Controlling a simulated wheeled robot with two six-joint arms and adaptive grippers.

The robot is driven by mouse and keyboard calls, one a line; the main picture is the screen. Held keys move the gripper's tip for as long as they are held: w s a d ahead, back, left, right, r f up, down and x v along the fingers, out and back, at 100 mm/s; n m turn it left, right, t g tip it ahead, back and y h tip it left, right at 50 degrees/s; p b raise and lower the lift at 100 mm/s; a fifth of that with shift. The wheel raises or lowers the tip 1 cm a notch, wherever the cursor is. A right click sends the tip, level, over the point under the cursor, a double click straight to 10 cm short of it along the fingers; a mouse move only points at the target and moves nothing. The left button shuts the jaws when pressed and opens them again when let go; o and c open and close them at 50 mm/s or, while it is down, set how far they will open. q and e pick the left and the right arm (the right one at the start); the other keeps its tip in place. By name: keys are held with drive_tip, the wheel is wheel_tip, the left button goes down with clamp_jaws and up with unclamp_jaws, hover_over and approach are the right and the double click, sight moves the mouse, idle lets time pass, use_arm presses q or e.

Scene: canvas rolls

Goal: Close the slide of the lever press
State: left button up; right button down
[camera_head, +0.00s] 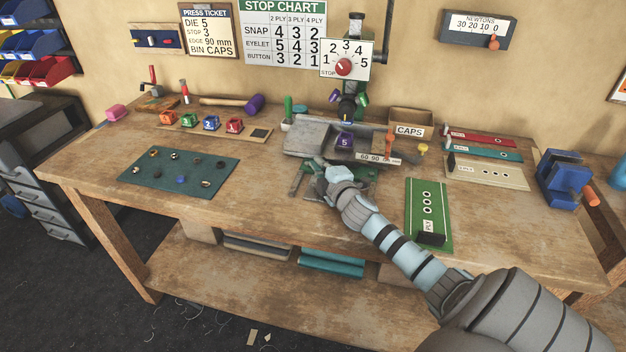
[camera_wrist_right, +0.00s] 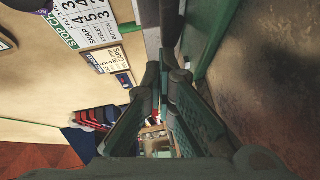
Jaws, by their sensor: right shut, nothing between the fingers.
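The lever press (camera_head: 347,107) stands at the back middle of the bench, with a stop dial numbered 1 to 5 above it. Its grey plate (camera_head: 305,132) extends to the left, and a purple block marked 5 (camera_head: 344,141) sits at its middle. I cannot tell how far the slide is out. My right gripper (camera_head: 317,165) is at the front edge of the press, low and close to the plate. Its fingers, also seen in the wrist view (camera_wrist_right: 165,65), are shut and empty, beside a green surface (camera_wrist_right: 206,35). Contact is unclear. My left gripper is out of view.
An edge scale (camera_head: 378,158) with an orange marker lies right of the plate. A dark green mat (camera_head: 180,172) with small parts is at left. A green ply card (camera_head: 427,205) lies at right, near a blue vise (camera_head: 560,178). Bare bench separates mat and press.

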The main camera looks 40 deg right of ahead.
drive_tip(key=a+p, duration=0.1)
drive_tip(key=s+a+p, duration=0.1)
drive_tip(key=a+r+p, duration=0.1)
drive_tip(key=shift+s+a, duration=0.3)
drive_tip(key=shift+a, duration=0.1)
drive_tip(key=v, duration=1)
drive_tip(key=shift+d+f, duration=0.1)
drive_tip(key=shift+d, duration=0.05)
